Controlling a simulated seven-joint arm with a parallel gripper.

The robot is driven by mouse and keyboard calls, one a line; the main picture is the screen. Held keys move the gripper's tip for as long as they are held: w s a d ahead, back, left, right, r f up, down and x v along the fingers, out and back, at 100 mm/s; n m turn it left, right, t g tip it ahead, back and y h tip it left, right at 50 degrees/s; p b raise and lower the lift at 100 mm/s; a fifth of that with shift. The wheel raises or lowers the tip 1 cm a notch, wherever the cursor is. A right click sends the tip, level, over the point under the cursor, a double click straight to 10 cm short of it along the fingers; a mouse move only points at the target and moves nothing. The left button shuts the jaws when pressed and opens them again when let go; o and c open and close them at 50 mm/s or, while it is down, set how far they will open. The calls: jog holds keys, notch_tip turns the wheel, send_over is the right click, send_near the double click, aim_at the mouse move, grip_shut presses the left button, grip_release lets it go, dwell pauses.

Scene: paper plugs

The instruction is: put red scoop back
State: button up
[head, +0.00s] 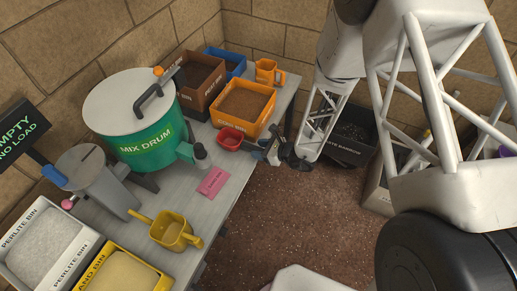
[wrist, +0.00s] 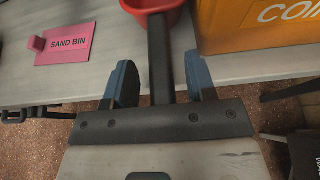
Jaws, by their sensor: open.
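The red scoop (head: 231,138) lies on the grey table in front of the orange coir bin (head: 243,103), its dark handle pointing toward the table's right edge. My gripper (head: 268,150) is at that edge, right of the scoop. In the wrist view the red scoop's bowl (wrist: 152,5) is cut off by the top edge, and its dark handle (wrist: 159,35) runs down between the two blue fingers of my gripper (wrist: 160,75). The fingers are open, with a gap showing on both sides of the handle.
A pink sand bin card (head: 212,182) lies nearby on the table. The green mix drum (head: 145,150) stands left of the scoop. A brown bin (head: 198,80) and an orange scoop (head: 268,72) are behind. A yellow scoop (head: 172,232) sits in front, near white and yellow bins.

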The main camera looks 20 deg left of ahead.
jog(key=v, duration=1.1)
jog(key=shift+d, duration=0.15)
dwell(0.8)
jog(key=s+d+r+n+g+h, duration=0.15)
jog(key=d+r+n, duration=0.35)
jog(key=r, duration=0.6)
jog(key=s+d+r+n+g+h, duration=0.1)
jog(key=s+d+r+n+h, duration=0.15)
jog(key=d+r+n, duration=0.6)
jog(key=s+d+r+n+t+h, duration=0.2)
jog(key=s+d+r+h, duration=0.2)
jog(key=s+d+r, duration=0.3)
jog(key=s+d+r+n+t+h, duration=0.2)
jog(key=s+d+r+h, duration=0.3)
jog(key=d+r, duration=0.7)
jog(key=shift+s+d+r+t+h, duration=0.35)
jog(key=shift+s+r+t, duration=0.2)
jog(key=shift+s+r, duration=0.4)
